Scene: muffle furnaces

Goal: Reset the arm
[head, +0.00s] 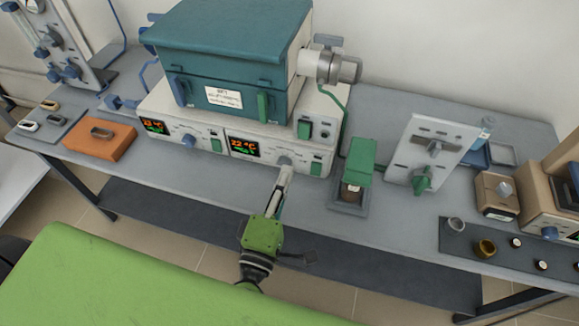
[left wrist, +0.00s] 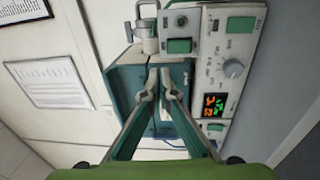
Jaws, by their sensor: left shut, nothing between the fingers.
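My left gripper (head: 283,181) reaches up from the bottom of the head view. Its fingers are shut and empty. In that view the tips overlap the lower front of the furnace control unit, just below a grey knob (head: 284,160); I cannot tell whether they touch it. In the left wrist view the gripper (left wrist: 161,88) has its fingertips close together in front of the teal furnace (left wrist: 126,80). The same furnace (head: 225,45) sits on the white control unit in the head view, with its door shut. My right gripper is not in view.
Two displays, left (head: 154,126) and right (head: 244,147), are lit. A green-topped device (head: 359,160) and a grey upright panel (head: 431,150) stand to the right. An orange block (head: 98,140) lies at left. A dark mat (head: 455,240) holds small crucibles near the right front edge.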

